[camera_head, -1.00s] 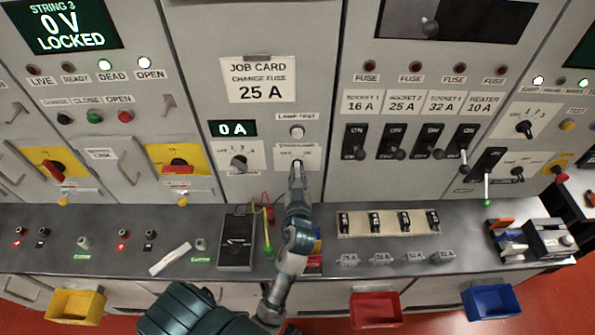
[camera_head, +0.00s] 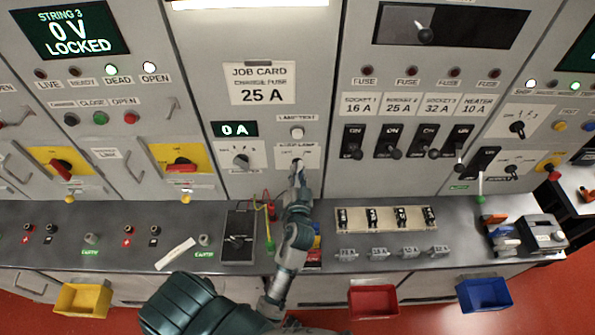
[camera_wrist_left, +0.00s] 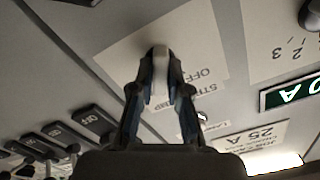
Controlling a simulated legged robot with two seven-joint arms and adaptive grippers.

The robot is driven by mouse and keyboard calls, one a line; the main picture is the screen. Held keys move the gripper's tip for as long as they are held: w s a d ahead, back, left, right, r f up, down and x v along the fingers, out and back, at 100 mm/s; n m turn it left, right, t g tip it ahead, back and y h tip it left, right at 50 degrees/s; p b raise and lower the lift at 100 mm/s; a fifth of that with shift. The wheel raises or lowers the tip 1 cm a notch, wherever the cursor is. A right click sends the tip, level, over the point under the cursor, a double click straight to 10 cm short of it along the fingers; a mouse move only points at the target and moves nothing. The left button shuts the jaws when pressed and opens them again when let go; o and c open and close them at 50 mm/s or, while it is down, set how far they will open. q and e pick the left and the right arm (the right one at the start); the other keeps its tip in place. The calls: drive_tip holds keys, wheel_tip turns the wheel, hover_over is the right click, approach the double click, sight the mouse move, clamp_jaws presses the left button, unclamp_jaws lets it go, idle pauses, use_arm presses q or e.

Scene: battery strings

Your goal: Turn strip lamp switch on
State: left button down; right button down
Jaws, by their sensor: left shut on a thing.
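The strip lamp switch (camera_wrist_left: 160,62) is a small pale lever on a white label plate (camera_wrist_left: 190,45) in the left wrist view. Part of the label text reads "OFF". In the head view, the plate (camera_head: 284,157) is on the grey middle panel, below the lamp test button (camera_head: 297,132). My left gripper (camera_head: 297,170) reaches up to the switch and mostly hides it there. In the left wrist view its fingers (camera_wrist_left: 160,75) are closed around the lever. A bright strip lamp (camera_head: 245,4) shows at the top edge of the head view. My right gripper is not in view.
A rotary knob (camera_head: 241,161) is left of the switch plate, under the "0 A" display (camera_head: 234,129). Black breaker switches (camera_head: 394,141) line the panel to the right. The desk below carries a meter (camera_head: 239,238) with leads and a fuse rack (camera_head: 387,219).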

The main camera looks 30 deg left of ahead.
use_arm(q)
drive_tip(key=shift+f, duration=0.35)
drive_tip(key=c, duration=1.2)
unclamp_jaws()
drive_tip(key=shift+o, duration=0.3)
drive_tip(key=shift+r, duration=0.15)
drive_tip(key=shift+s+d, duration=0.1)
drive_tip(key=shift+d, duration=0.05)
drive_tip(key=v, duration=0.7)
drive_tip(key=shift+d, duration=0.2)
drive_tip(key=shift+a, duration=0.1)
drive_tip(key=shift+s, duration=0.1)
